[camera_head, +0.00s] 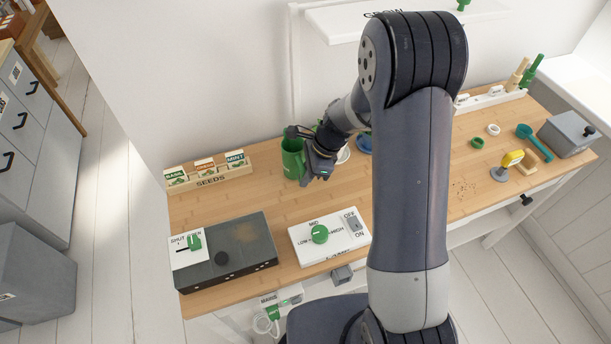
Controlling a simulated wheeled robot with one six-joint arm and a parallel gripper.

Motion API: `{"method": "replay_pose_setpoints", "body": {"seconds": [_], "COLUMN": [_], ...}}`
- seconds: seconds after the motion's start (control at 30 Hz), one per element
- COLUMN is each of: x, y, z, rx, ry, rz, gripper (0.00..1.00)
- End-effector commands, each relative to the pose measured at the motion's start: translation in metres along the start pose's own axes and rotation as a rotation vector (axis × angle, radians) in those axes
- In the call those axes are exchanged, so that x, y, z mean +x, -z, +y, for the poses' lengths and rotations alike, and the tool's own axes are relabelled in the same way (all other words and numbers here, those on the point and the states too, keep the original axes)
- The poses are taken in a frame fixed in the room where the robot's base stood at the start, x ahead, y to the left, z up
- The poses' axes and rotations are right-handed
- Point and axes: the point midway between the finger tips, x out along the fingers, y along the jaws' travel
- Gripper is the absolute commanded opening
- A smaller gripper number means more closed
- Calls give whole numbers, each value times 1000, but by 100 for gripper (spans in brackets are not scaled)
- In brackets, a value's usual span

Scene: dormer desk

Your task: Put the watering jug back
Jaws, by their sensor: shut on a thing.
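The watering jug looks to be the green vessel (291,160) at the back of the wooden desk, near the wall and right of the seed rack. My gripper (304,150) is at its right side, shut on it. The gripper covers the jug's right side and part of its rim. I cannot tell whether the jug's base touches the desk.
A seed rack (208,179) stands at the back left. A dark box with a slider (237,262) and a white panel with a green knob (331,238) lie in front. Right of my arm are a teal scoop (534,142), a yellow-headed tool (512,158) and a grey bin (565,134).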

Motion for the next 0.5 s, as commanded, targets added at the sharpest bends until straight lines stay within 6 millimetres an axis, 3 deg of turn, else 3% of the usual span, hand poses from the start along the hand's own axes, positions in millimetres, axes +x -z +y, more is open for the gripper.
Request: {"method": "replay_pose_setpoints", "body": {"seconds": [0.43,0.47,0.5], "x": [12,11,11], "y": [5,5,5], "z": [0,0,0], "rx": [-1,-1,-1], "ry": [2,1,1], "rz": [0,0,0], "gripper": [0,16,19]}}
